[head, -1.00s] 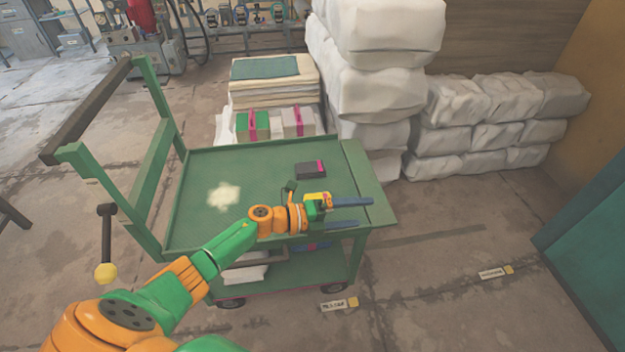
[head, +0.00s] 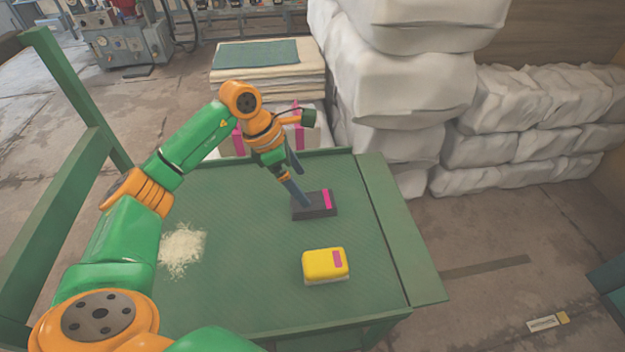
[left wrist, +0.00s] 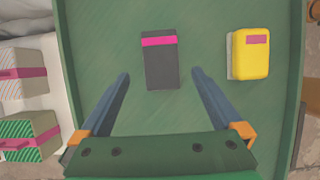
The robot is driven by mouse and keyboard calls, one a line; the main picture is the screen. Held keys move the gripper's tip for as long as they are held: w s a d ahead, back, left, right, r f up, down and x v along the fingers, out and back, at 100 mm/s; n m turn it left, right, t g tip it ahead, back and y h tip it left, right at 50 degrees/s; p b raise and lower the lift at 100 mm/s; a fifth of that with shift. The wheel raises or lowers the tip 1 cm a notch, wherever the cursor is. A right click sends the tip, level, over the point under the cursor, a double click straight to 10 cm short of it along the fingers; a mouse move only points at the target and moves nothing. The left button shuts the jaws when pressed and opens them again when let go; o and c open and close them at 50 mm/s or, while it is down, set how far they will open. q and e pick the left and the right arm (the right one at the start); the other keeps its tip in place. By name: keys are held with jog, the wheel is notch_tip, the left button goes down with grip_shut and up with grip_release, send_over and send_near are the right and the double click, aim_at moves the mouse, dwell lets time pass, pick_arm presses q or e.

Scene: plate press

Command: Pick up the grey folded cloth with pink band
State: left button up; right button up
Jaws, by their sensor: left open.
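The dark grey folded cloth (head: 312,208) with a pink band lies flat on the green cart top, towards its far right. In the left wrist view the cloth (left wrist: 161,62) lies ahead, centred between the two fingers, with its pink band near the far end. My left gripper (head: 301,186) points down over the cloth, its blue fingers apart and nothing held. One finger hides part of the cloth in the head view. I cannot tell how high the fingertips are above it. My right gripper is not in view.
A yellow and white block (head: 325,264) with a pink patch lies nearer on the cart top (head: 240,290). Pale crumbs (head: 181,250) lie at left. Behind the cart stand stacked cloths (head: 268,75) and pink-banded bundles (left wrist: 28,137); white bales (head: 400,95) rise beyond its far right.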

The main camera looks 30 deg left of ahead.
aim_at(312, 200)
pick_arm(q)
jog(key=shift+w+a+f, duration=0.1)
jog(key=shift+w+f, duration=0.3)
jog(key=shift+f, duration=0.2)
jog(key=x, duration=0.2)
jog(key=b+x, duration=0.2)
jog(key=x, duration=0.1)
jog(key=shift+s+d+f, duration=0.3)
jog(key=shift+s, duration=0.05)
jog(key=c, duration=1.2)
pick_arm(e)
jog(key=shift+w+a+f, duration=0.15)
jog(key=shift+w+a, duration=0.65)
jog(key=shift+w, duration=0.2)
pick_arm(q)
jog(key=shift+r, duration=0.15)
jog(key=shift+c, duration=0.2)
